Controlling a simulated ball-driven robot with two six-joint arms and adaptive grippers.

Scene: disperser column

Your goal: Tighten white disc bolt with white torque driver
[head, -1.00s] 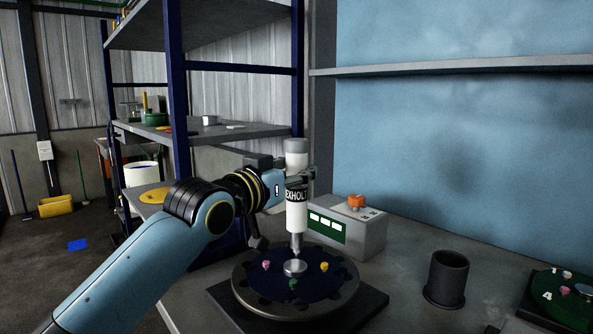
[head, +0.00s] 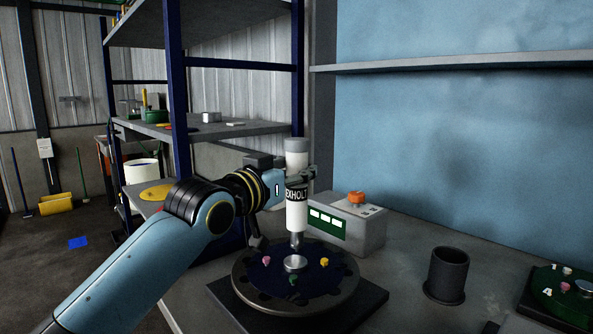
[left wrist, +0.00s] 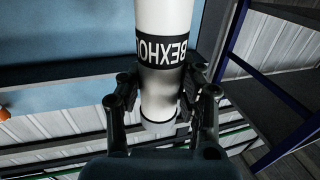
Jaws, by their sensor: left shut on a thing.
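My left gripper (head: 300,181) is shut around the white torque driver (head: 296,212), a white cylinder with a black lettered band. The driver also shows in the left wrist view (left wrist: 165,82), between the two fingers. It is upright, its dark tip pointing down at the round, dark blue disc (head: 268,283). The tip is at or just behind the metal hub (head: 295,264); I cannot tell whether it touches anything. A pink bolt (head: 266,260), a yellow bolt (head: 324,262) and a green bolt (head: 293,280) stand around the hub. I see no white bolt; the driver and hub may hide it.
A grey box (head: 346,225) with an orange knob stands behind the disc. A shelf rack (head: 215,130) rises behind my left arm. The bench between box and cup is clear.

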